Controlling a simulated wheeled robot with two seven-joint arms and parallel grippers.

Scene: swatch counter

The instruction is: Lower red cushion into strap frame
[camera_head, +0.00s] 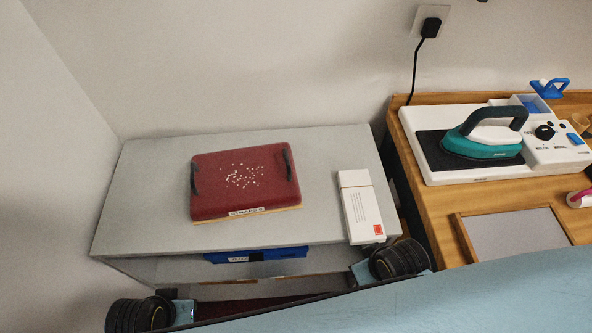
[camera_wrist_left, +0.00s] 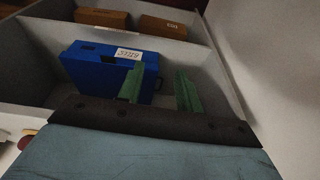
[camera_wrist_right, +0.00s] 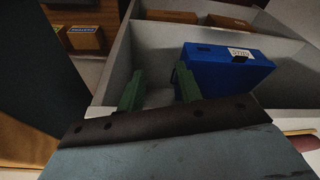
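The red cushion (camera_head: 240,180), with white specks on its top, lies on the grey cabinet top in the head view. Dark straps or handles (camera_head: 291,165) stand at its left and right sides. A pale wooden base with a label (camera_head: 246,212) shows under its front edge; whether this is the strap frame I cannot tell. My left gripper (camera_wrist_left: 158,88) is open and empty, low at the cabinet's front left. My right gripper (camera_wrist_right: 158,86) is open and empty at its front right. Both are apart from the cushion. The fingers are hard to see in the head view.
A white box (camera_head: 360,206) lies right of the cushion. A blue labelled case (camera_head: 256,255) sits on the shelf below the top. A wooden table at right holds a teal iron (camera_head: 484,140) and a grey framed panel (camera_head: 512,234). The cabinet top left of the cushion is clear.

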